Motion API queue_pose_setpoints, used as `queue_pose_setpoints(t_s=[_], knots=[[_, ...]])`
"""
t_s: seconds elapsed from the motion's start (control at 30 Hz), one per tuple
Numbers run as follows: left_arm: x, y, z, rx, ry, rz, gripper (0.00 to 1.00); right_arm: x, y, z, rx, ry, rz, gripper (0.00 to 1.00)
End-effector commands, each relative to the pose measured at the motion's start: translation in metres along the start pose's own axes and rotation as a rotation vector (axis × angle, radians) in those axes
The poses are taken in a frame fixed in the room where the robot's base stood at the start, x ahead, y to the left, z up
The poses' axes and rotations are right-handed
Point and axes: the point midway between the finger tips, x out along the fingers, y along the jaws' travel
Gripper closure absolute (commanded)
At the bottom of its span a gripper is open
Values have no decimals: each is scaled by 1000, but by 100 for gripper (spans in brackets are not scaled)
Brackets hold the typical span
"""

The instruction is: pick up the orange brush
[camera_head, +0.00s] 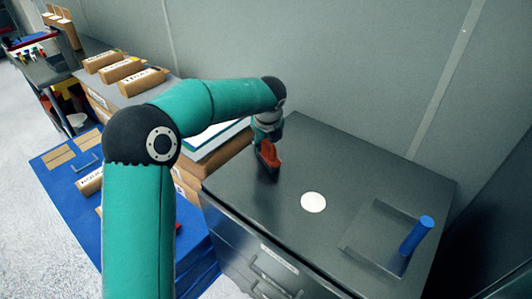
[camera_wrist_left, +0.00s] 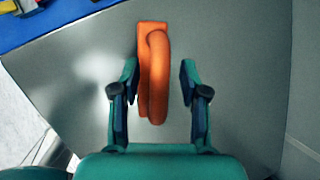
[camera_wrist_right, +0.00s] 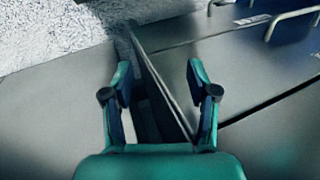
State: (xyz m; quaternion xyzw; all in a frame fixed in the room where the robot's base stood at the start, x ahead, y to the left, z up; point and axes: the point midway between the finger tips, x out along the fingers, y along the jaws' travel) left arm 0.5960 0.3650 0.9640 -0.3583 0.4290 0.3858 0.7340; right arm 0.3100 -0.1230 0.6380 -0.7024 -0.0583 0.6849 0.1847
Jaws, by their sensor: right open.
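The orange brush (camera_head: 271,155) is at the left end of the dark cabinet top (camera_head: 345,165). My left gripper (camera_head: 266,146) reaches it from above and partly hides it. In the left wrist view the brush shows as an orange loop (camera_wrist_left: 154,85) between the two fingers of the left gripper (camera_wrist_left: 159,78). The fingers are open, with a gap to the brush on the right and a narrower one on the left. My right gripper (camera_wrist_right: 158,82) is open and empty in the right wrist view. It does not show in the head view.
A white disc (camera_head: 313,202) lies right of the brush. A flat tray (camera_head: 366,232) with a blue cylinder (camera_head: 416,236) at its edge is further right. Stacked books or boxes (camera_head: 215,150) stand left of the cabinet. A grey wall rises behind.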

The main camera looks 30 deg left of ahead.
Motion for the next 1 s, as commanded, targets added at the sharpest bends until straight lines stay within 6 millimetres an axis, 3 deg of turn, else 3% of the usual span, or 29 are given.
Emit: queue_pose_setpoints(t_s=[0.03,0.23,0.73,1.0], knots=[[0,0,0,0,0,0,68,0,0,0,0,0,0,41],[0,0,0,0,0,0,100,0,0,0,0,0,0,41],[-4,0,3,-2,-2,0,100,-1,0,0,0,0,0,41],[-32,-6,14,-2,-3,-3,100,-4,-1,0,0,0,0,41]])
